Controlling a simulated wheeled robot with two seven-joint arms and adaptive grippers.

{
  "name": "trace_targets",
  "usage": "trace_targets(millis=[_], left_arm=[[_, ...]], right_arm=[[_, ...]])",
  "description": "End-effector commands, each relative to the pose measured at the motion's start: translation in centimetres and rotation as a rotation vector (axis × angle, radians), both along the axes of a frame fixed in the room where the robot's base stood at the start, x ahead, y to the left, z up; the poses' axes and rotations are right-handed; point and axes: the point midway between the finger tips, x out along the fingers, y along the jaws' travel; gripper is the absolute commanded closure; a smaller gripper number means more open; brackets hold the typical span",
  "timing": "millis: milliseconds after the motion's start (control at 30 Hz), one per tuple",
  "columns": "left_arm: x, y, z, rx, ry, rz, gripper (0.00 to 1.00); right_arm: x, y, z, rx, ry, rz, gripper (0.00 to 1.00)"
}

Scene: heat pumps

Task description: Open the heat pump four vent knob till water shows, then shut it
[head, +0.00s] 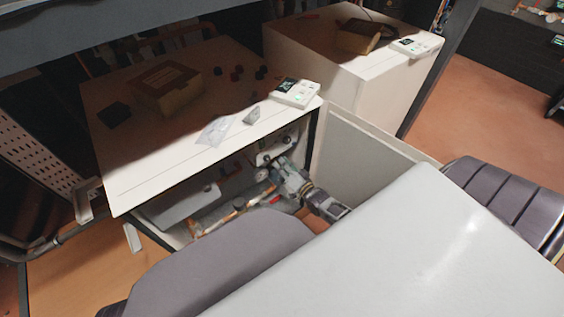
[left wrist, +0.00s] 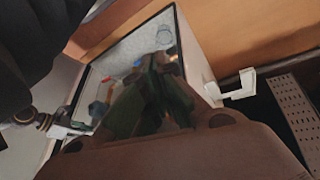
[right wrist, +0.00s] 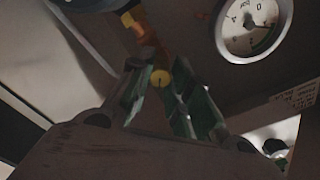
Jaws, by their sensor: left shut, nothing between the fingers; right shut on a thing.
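In the head view, my right gripper (head: 279,167) reaches into the open front of the nearer white heat pump (head: 165,170). A brass and orange fitting (right wrist: 140,28) sits just above the knob. How far the knob is turned cannot be told, and I see no water. My left gripper (left wrist: 160,65) is shut and empty in the left wrist view, in front of the unit's opening. I cannot make it out in the head view.
A round pressure gauge (right wrist: 252,28) is close beside the right fingers. The unit's open door panel (head: 365,165) stands right of my right gripper. A cardboard box (head: 167,90) and a white controller (head: 295,93) lie on top. A second white unit (head: 330,65) stands behind.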

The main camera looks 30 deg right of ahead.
Motion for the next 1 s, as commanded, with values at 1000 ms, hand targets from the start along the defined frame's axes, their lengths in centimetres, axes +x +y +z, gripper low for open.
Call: trace_targets(millis=[1000], left_arm=[[-0.6,1.3,3.8,0.062,0.055,-0.002,1.00]], right_arm=[[0.0,0.0,-0.1,0.946,0.077,0.001,1.00]])
